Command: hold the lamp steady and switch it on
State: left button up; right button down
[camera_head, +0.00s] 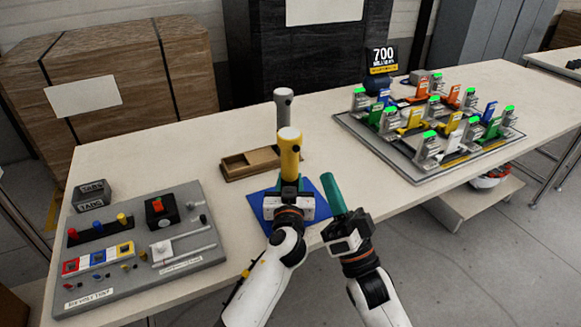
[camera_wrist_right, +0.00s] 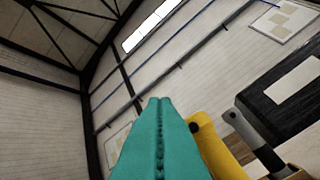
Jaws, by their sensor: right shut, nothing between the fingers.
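A yellow lamp (camera_head: 289,158) stands upright above the blue mat (camera_head: 328,195) in the head view. My left gripper (camera_head: 290,186) is shut on its lower part; the lamp's bottom end is hidden behind the gripper. My right gripper (camera_head: 334,197) has teal fingers, shut and empty, pointing up just right of the lamp and apart from it. In the right wrist view the closed fingers (camera_wrist_right: 158,135) fill the lower middle. The yellow lamp (camera_wrist_right: 215,150) tilts beside them there, with a small dark spot near its top that may be the switch.
A grey lamp (camera_head: 283,118) stands behind the yellow one, near a wooden tray (camera_head: 232,171). A grey panel (camera_head: 100,288) with switches and knobs lies at left. A board (camera_head: 372,150) with several coloured clamp-like fixtures lies at right.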

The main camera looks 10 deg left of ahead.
aim_at(296, 149)
jog(key=w+a, duration=0.5)
jog(key=w, duration=0.1)
jog(key=shift+w+a, duration=0.25)
jog(key=shift+a, duration=0.05)
dwell(2.1)
jog(key=shift+w+a, duration=0.3)
jog(key=shift+s+d, duration=0.3)
jog(key=shift+s, duration=0.05)
jog(key=shift+f, duration=0.1)
dwell(0.3)
